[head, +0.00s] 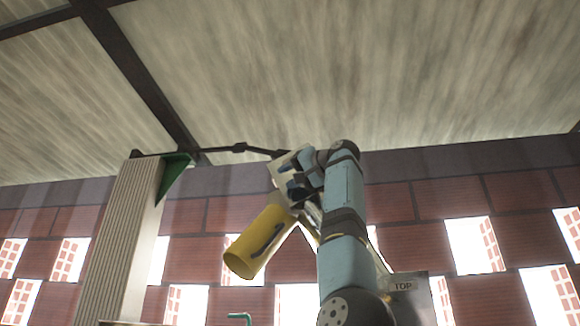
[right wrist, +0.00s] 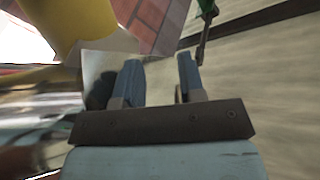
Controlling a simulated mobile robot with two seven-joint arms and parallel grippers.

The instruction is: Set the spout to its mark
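The yellow spout (head: 258,243) hangs tilted, its round open end toward the lower left. A dark bar, perhaps a handle, runs along its side. Its yellow surface also shows at the upper left of the right wrist view (right wrist: 50,25). My right gripper (head: 288,178) is raised at the spout's upper end, in front of a pale plate (right wrist: 95,68). In the right wrist view its two fingers (right wrist: 160,75) stand apart, with no object clearly held between them. I cannot tell whether they touch the plate. I cannot make out the spout's mark. My left gripper is not in view.
A dark rod (head: 238,149) runs from a green bracket (head: 173,173) on a ribbed pale column (head: 122,240) toward my right gripper. A metal box labelled TOP (head: 410,297) stands behind my arm. A brick wall with openings and the ceiling lie beyond.

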